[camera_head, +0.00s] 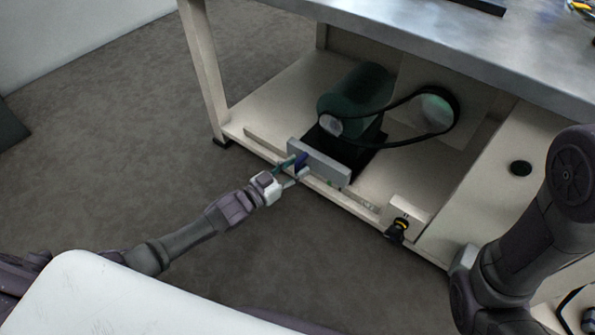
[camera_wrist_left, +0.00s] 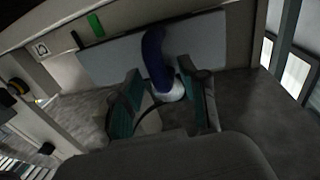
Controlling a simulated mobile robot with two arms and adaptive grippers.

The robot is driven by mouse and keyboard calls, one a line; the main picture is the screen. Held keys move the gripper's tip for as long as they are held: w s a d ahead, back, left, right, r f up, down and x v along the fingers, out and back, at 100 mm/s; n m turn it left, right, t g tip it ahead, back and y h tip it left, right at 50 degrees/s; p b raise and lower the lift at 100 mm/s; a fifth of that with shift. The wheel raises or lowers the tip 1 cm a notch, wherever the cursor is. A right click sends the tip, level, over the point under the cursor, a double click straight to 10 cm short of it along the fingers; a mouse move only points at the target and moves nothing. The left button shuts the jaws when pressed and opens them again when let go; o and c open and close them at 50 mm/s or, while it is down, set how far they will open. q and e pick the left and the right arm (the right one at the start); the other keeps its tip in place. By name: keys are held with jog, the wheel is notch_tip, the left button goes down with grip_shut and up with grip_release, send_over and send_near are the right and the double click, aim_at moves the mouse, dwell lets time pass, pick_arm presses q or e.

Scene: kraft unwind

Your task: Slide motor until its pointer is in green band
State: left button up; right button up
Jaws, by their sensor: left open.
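The green motor (camera_head: 352,98) sits on a black base on the lower shelf, behind a grey front plate (camera_head: 318,163). A black belt (camera_head: 397,141) runs from it to a pulley at the right. A blue handle (camera_head: 301,161) sticks out of the plate; it also shows in the left wrist view (camera_wrist_left: 154,58). My left gripper (camera_head: 291,170) is at the handle, its fingers (camera_wrist_left: 162,105) open on either side of it. Contact is unclear. A green mark (camera_wrist_left: 95,25) lies beyond the plate's edge in the wrist view.
A black and yellow knob (camera_head: 397,229) sits on a block at the shelf's right front. The metal worktop (camera_head: 450,45) overhangs the shelf. My right arm is at the right, its gripper out of view. The floor (camera_head: 130,130) at the left is clear.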

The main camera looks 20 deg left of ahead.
pick_arm(q)
jog(key=shift+w+d, duration=0.3)
jog(key=shift+w, duration=0.2)
grip_shut()
